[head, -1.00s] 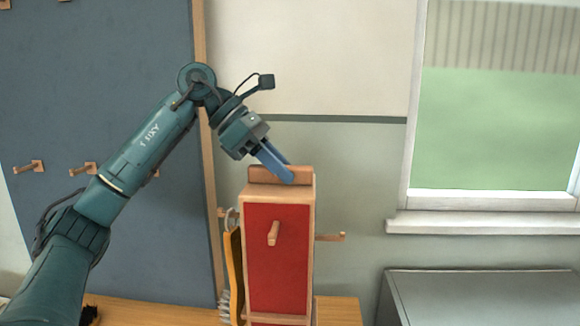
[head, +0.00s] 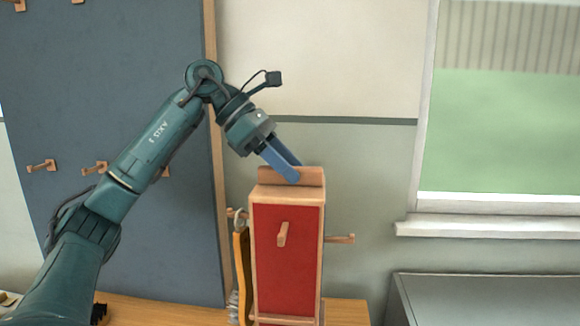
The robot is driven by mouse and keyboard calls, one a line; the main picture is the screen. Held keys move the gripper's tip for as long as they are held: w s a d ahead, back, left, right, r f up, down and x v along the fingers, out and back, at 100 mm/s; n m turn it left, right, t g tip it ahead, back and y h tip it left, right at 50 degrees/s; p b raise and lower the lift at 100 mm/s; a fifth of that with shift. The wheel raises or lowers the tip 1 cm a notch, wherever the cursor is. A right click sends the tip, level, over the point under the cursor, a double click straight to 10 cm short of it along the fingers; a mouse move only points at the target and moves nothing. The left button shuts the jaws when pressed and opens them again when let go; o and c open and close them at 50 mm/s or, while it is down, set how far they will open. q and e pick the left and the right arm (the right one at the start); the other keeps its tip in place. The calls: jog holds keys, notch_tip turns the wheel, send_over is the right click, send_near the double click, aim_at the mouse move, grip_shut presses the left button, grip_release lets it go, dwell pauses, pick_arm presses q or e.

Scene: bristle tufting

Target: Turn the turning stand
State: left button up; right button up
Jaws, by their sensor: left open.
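The turning stand (head: 288,265) is an upright wooden post with a red front panel and a short peg on it. Pegs also stick out from its left and right sides. A wooden grip bar (head: 311,177) lies across its top. My left gripper (head: 288,168) comes down from the upper left, with its blue fingers at the bar. The fingers are open and overlap the bar in the picture; whether they touch it, I cannot tell. A yellow-handled brush (head: 241,275) hangs by a ring at the stand's left side, partly hidden. My right gripper does not show.
The stand is on a wooden table (head: 345,312). A blue-grey board (head: 110,60) with wooden pegs stands behind my left arm. A grey metal surface (head: 490,300) lies at the right below a window (head: 500,130).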

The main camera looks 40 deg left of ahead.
pick_arm(q)
jog(key=p+v, duration=0.1)
jog(key=v, duration=1.1)
jog(key=shift+p, duration=0.4)
jog(key=shift+a+r, duration=0.1)
